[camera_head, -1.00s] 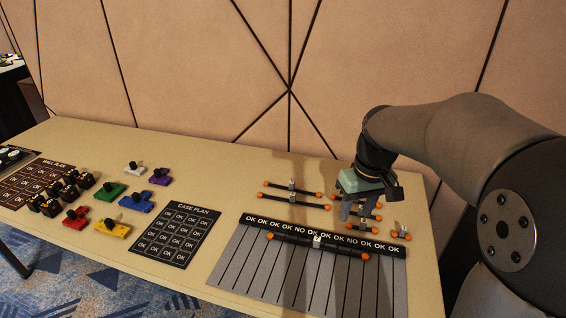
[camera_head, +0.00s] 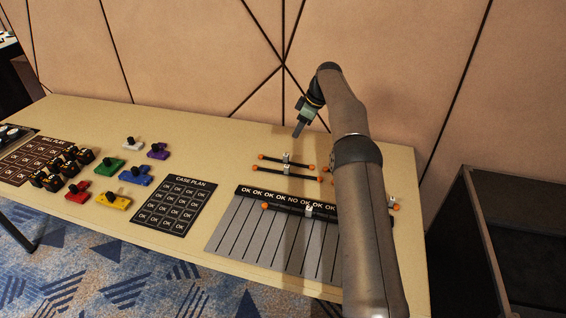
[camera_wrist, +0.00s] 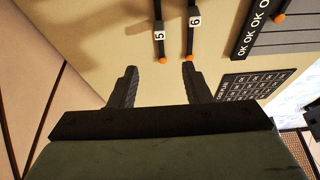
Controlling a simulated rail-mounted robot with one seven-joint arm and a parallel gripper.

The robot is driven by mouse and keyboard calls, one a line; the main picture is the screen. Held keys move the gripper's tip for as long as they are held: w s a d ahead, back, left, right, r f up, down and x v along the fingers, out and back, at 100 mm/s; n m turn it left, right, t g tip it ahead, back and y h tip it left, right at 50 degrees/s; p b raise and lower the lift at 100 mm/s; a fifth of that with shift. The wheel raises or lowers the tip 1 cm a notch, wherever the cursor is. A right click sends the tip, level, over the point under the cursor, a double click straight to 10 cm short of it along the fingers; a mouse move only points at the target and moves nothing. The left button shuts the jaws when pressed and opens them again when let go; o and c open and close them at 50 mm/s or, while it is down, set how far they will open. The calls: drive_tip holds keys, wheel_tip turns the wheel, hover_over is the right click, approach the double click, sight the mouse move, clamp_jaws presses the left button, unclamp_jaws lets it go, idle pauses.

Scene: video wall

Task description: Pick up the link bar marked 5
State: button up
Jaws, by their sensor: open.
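The link bar marked 5 (camera_wrist: 158,32) is a thin black bar with an orange end and a white tag reading 5 in the wrist view. It lies on the tan table, and part of it runs out of the top of that view. In the head view it appears to be the rear bar (camera_head: 286,160) of two parallel bars. The bar marked 6 (camera_wrist: 192,36) lies beside it. My gripper (camera_wrist: 157,72) is open and empty, its two black fingers pointing toward the orange ends.
The CASE PLAN mat (camera_head: 176,205) and coloured blocks (camera_head: 136,176) are to the left. A padded wall (camera_head: 200,60) rises behind. A dark open cabinet (camera_head: 500,240) stands at right.

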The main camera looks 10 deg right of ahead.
approach(286, 155)
drive_tip(key=x, duration=0.5)
drive_tip(key=shift+w+a, duration=0.25)
drive_tip(key=shift+w, duration=0.05)
drive_tip(key=x, duration=0.3)
drive_tip(key=p+x, duration=0.1)
drive_tip(key=x, duration=0.1)
drive_tip(key=shift+s+d+f, duration=0.1)
drive_tip(key=shift+d+f, duration=0.15)
drive_tip(key=shift+f, duration=0.05)
clamp_jaws()
